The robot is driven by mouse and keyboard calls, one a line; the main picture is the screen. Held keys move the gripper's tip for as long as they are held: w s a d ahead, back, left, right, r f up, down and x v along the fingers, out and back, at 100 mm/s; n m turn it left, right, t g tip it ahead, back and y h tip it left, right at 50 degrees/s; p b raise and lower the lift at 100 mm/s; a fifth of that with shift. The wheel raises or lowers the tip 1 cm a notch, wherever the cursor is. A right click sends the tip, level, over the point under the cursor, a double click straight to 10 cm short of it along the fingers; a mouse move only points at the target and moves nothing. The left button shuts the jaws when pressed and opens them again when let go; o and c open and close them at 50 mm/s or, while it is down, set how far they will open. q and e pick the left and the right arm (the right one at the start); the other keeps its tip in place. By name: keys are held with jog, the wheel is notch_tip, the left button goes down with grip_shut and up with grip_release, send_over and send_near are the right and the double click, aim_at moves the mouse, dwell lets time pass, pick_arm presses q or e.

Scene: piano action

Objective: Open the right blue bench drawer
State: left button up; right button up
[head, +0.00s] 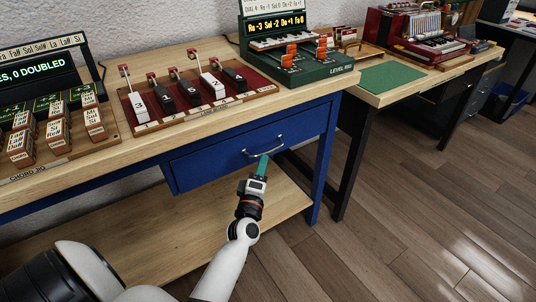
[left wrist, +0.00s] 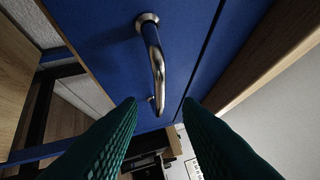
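The blue bench drawer (head: 205,156) is under the wooden bench top and looks closed. Its curved metal handle (head: 278,146) is on the drawer front. My left gripper (head: 263,160), with green fingers, is just in front of the handle, at its left part. In the left wrist view the handle (left wrist: 157,65) runs away from the camera, its lower end in line with the gap between the two parted fingertips (left wrist: 158,105). The gripper is open and empty; I cannot tell whether the fingers touch the handle. My right gripper is not in view.
Above the drawer, the bench top (head: 215,119) carries a red lever board (head: 253,91), a green console (head: 325,70) and a tray of lettered blocks (head: 105,125). A lower wooden shelf (head: 160,220) lies beneath. A second table (head: 400,92) stands right; the floor (head: 400,230) in front is clear.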

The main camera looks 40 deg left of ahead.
aim_at(266, 153)
pick_arm(q)
jog(key=x, duration=0.5)
jog(key=shift+w, duration=0.2)
grip_shut()
